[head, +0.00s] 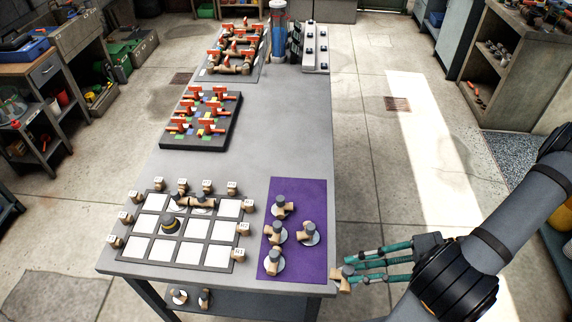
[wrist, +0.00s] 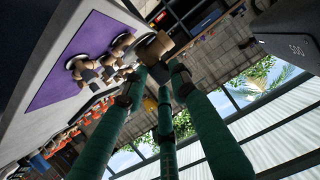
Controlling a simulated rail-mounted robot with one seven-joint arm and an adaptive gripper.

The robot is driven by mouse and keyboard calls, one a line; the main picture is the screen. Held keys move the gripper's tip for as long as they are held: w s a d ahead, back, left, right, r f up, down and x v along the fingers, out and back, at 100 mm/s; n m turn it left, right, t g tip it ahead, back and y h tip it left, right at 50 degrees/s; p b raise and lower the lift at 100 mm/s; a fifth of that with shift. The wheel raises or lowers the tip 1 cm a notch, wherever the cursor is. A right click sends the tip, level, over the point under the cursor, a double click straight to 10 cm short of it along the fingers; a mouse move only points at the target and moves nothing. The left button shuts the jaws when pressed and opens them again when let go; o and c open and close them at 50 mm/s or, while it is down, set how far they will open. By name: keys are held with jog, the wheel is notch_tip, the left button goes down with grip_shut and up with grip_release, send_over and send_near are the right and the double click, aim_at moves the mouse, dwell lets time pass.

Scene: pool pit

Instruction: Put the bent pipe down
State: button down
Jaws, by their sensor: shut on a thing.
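My gripper (head: 354,270) reaches in from the right with green fingers, at the front right corner of the grey table (head: 262,150). It is shut on a tan and grey bent pipe (head: 342,280), which is just off the table's right edge beside the purple mat (head: 318,195). In the wrist view the bent pipe (wrist: 154,47) sits at the tips of the green fingers (wrist: 158,70). Several similar pipe pieces (head: 281,206) stand on pale round bases on the purple mat. The fingers partly hide the held pipe.
A black tray of red-handled parts (head: 201,120) stands farther back. The table's middle right is clear.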

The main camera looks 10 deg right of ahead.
jog(key=shift+w+r+t, duration=0.25)
jog(key=shift+w+t, duration=0.05)
jog(key=shift+w, duration=0.05)
jog(key=shift+w+d+r+m, duration=0.15)
jog(key=shift+w+m, duration=0.35)
jog(key=shift+w, duration=0.05)
jog(key=shift+w+d+m+t+h, duration=1.2)
jog(key=shift+w+d+m+t, duration=1)
jog(key=shift+w, duration=1.05)
jog(key=w+a+f+b, duration=0.1)
jog(key=w+a, duration=0.3)
jog(key=a, duration=0.7)
jog(key=shift+w+f+n, duration=0.3)
jog(key=shift+f+n, duration=0.1)
